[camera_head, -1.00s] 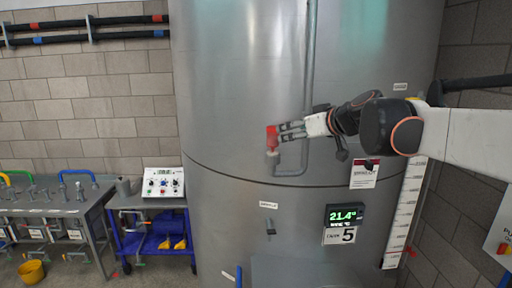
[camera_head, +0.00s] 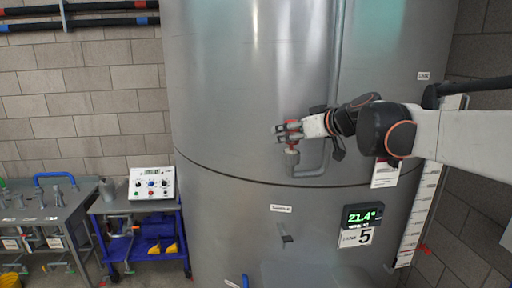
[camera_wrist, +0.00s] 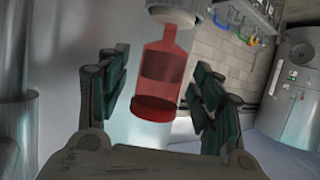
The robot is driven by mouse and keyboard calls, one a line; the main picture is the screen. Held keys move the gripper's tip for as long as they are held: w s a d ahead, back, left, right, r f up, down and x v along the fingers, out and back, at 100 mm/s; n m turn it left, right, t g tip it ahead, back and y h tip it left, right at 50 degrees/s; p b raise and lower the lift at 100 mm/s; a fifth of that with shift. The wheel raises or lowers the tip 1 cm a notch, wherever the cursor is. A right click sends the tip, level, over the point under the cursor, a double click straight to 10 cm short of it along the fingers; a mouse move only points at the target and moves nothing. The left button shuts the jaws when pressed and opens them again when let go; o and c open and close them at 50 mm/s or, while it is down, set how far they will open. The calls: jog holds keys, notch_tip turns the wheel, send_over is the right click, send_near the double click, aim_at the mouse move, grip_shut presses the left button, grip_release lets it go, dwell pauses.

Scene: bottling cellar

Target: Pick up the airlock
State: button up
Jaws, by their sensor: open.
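The airlock (camera_wrist: 160,68) is a red, see-through, bottle-shaped piece with a pale cap-like end, large in the wrist view. In the head view the airlock (camera_head: 291,145) sits in front of the steel tank, its white lower end at the upturned end of a grey pipe (camera_head: 312,173). My gripper (camera_head: 280,133) is level with it, its fingers partly hiding the red body. In the wrist view my gripper (camera_wrist: 162,80) is open, with one dark finger pad on each side of the airlock. Gaps show between the pads and the red body.
The large steel tank (camera_head: 240,110) stands close behind the airlock. A temperature display (camera_head: 362,216) and a scale strip (camera_head: 420,205) are on its right side. A blue trolley (camera_head: 150,238) with a control box (camera_head: 152,184) and a grey bench (camera_head: 45,215) stand at left.

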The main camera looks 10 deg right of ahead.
jog(key=shift+w+f, duration=0.1)
jog(key=shift+s+d, duration=0.2)
jog(key=shift+s, duration=0.1)
jog(key=shift+r, duration=0.2)
jog(key=c, duration=0.3)
jog(key=shift+w+a+f, duration=0.1)
jog(key=shift+w, duration=0.05)
jog(key=c, duration=0.9)
